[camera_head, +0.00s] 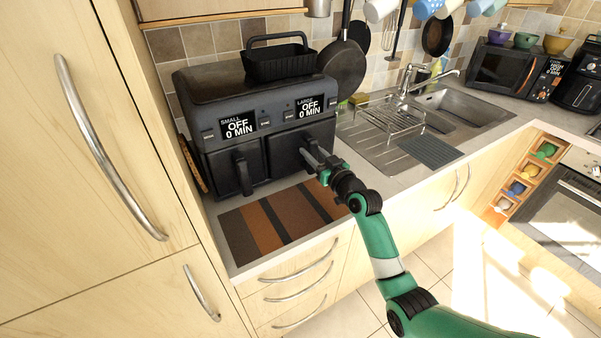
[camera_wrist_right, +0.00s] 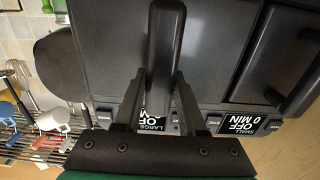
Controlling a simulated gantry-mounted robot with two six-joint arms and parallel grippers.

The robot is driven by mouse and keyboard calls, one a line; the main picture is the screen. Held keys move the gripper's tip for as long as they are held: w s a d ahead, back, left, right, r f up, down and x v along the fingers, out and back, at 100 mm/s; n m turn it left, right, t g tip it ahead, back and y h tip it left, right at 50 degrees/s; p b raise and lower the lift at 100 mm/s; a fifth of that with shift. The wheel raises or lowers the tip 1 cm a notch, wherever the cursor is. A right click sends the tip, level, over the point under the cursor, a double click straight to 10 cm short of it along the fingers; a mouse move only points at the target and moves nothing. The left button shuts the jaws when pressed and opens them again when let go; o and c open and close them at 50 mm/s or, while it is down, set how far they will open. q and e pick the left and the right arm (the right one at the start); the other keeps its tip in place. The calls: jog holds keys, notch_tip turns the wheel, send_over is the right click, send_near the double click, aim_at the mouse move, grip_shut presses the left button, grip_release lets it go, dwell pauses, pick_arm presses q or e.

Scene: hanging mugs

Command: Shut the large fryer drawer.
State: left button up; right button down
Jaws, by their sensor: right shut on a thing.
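The black air fryer (camera_head: 255,110) stands on the counter against the tiled wall, with a panel marked SMALL on the left and LARGE on the right. The large drawer (camera_head: 290,153) is the right one and looks flush, or nearly so, with the front. Its handle (camera_wrist_right: 165,45) runs between the fingers of my right gripper (camera_wrist_right: 160,85) in the right wrist view. In the head view my right gripper (camera_head: 316,160) reaches this handle from the front right and is shut on it. The small drawer (camera_head: 238,172) beside it looks closed. My left gripper is not in view.
A black basket (camera_head: 278,62) sits on top of the fryer. A striped mat (camera_head: 275,222) lies on the counter in front. A pan (camera_head: 341,68) hangs at the right, beside the sink's dish rack (camera_head: 387,118). A tall cupboard (camera_head: 90,120) bounds the left.

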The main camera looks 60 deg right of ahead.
jog(key=shift+w+d, duration=0.25)
jog(key=shift+w, duration=0.1)
jog(key=shift+w+a, duration=0.1)
jog(key=shift+c, duration=2.4)
grip_release()
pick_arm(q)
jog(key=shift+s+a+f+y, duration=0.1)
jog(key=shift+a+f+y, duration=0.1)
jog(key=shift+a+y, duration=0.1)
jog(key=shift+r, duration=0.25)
pick_arm(e)
jog(key=v, duration=1.1)
jog(key=shift+s, duration=0.4)
jog(key=shift+a, duration=0.1)
